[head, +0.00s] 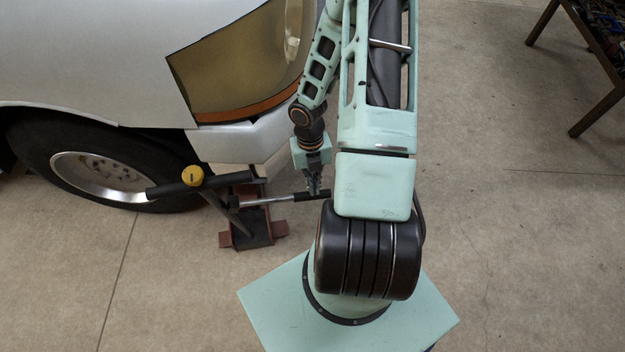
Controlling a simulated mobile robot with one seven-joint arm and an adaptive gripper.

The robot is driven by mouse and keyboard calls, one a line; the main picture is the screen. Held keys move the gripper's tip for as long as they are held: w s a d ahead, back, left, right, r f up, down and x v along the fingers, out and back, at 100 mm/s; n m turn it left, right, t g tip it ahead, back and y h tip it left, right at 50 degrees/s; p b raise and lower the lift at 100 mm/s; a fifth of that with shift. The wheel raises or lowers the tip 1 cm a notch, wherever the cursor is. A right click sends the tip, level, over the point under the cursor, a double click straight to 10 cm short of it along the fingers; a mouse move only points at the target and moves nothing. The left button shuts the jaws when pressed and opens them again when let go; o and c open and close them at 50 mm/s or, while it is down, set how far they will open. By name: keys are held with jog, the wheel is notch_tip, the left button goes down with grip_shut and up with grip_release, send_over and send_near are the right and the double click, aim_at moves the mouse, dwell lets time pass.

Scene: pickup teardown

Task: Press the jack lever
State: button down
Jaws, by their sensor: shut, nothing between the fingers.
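A red floor jack (226,239) stands on the concrete beside the front corner of a silver pickup (90,60). Its lever (265,201) is a thin metal rod that runs out to the right, nearly level, and ends in a dark grip. My gripper (314,190) points down over the grip end of the lever, shut and with nothing in it. The fingertips overlap the grip in this view. I cannot tell whether they touch it or sit just above it.
A black T-shaped bar with a yellow cap (193,175) rises over the jack's left side. The pickup's front wheel (100,175) is to the left, its bumper (235,140) behind the jack. A brown-legged table (605,105) stands far right.

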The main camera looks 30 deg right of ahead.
jog(key=shift+f+b, duration=0.6)
jog(key=shift+f, duration=1)
jog(key=shift+s+f, duration=0.15)
jog(key=shift+f, duration=0.1)
